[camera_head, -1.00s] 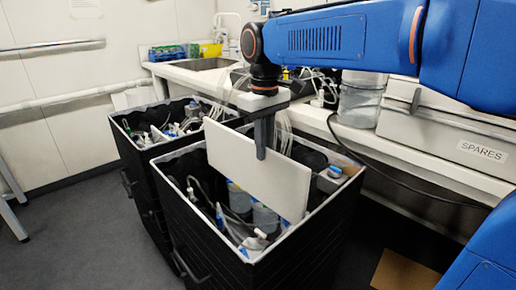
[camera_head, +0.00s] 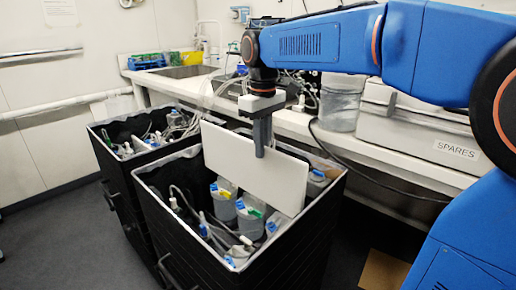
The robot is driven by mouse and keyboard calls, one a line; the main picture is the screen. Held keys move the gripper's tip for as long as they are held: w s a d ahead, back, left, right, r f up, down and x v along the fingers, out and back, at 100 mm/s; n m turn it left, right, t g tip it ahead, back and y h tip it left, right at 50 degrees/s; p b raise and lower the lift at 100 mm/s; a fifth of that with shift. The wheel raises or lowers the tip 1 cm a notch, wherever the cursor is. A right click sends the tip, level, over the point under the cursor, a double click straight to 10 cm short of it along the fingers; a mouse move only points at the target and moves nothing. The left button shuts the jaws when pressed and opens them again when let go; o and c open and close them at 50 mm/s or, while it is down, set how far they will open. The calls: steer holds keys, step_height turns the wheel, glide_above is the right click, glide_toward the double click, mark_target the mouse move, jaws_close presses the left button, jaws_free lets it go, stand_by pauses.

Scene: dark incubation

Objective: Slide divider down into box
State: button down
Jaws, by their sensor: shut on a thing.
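The divider (camera_head: 240,166) is a flat white panel. It stands upright and runs lengthwise across the near black box (camera_head: 270,272), its lower part inside the box and its upper part above the rim. My gripper (camera_head: 262,138) points down over the box and is shut on the divider's top edge, near the middle. Bottles with blue and yellow-green parts (camera_head: 250,218) and tubing stand in the box on the near side of the divider. The divider hides part of the far side, and its bottom edge is hard to make out.
A second black box (camera_head: 115,165) with tubing and bottles stands close on the left. A white bench (camera_head: 420,163) with a sink (camera_head: 185,71), a clear container (camera_head: 341,103) and a case marked SPARES (camera_head: 455,150) runs behind. Open floor lies at left.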

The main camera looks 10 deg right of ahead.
steer(key=shift+w+d, duration=3.1)
steer(key=shift+d, duration=1.5)
step_height(320, 180, down, 15)
steer(key=shift+f, duration=0.2)
step_height(320, 180, down, 6)
stand_by(2.3)
